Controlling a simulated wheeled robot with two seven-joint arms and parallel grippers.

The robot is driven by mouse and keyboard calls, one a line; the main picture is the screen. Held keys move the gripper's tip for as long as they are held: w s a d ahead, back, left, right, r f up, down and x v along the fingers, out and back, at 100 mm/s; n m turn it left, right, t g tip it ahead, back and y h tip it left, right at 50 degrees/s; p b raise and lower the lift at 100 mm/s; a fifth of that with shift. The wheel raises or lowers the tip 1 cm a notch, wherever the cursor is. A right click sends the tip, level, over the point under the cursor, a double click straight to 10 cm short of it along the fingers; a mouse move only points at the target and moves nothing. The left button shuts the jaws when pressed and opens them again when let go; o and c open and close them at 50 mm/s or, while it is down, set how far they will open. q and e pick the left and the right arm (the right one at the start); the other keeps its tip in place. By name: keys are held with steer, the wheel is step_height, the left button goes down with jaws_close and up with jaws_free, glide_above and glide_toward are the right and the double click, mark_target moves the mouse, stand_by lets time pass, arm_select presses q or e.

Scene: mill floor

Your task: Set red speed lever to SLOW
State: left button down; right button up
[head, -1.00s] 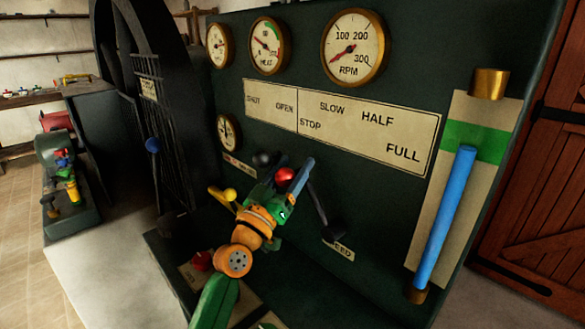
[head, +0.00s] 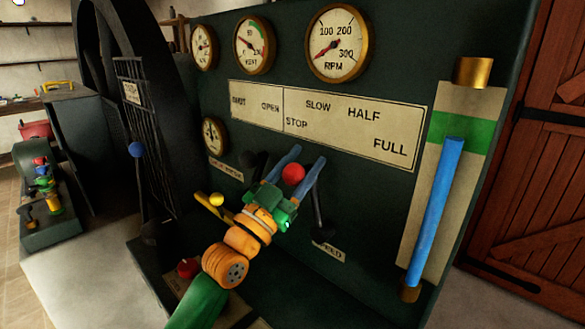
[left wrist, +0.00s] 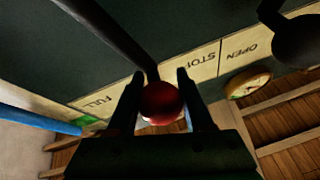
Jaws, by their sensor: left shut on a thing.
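The red speed lever has a red ball knob (head: 293,173) on a dark rod. The rod leans left up from its pivot above the part-hidden SPEED plate (head: 328,253). My left gripper (head: 300,165) has its two blue fingers shut around the knob. In the left wrist view the red knob (left wrist: 161,102) sits between the dark fingers. The label plate (head: 400,140) reads STOP, SLOW, HALF and FULL above the lever. In the head view the knob shows below STOP, left of SLOW. My right gripper is not in view.
A black-knobbed lever (head: 248,159) stands close left of my gripper, with a yellow knob (head: 216,199) and a red knob (head: 188,267) below it. A blue gauge tube (head: 436,210) is at the right. The RPM dial (head: 337,43) is above the labels.

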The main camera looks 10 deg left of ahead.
mark_target(288, 184)
arm_select(q)
steer(key=shift+c, duration=1.6)
jaws_free()
steer(key=b+v, duration=0.2)
steer(key=v, duration=0.5)
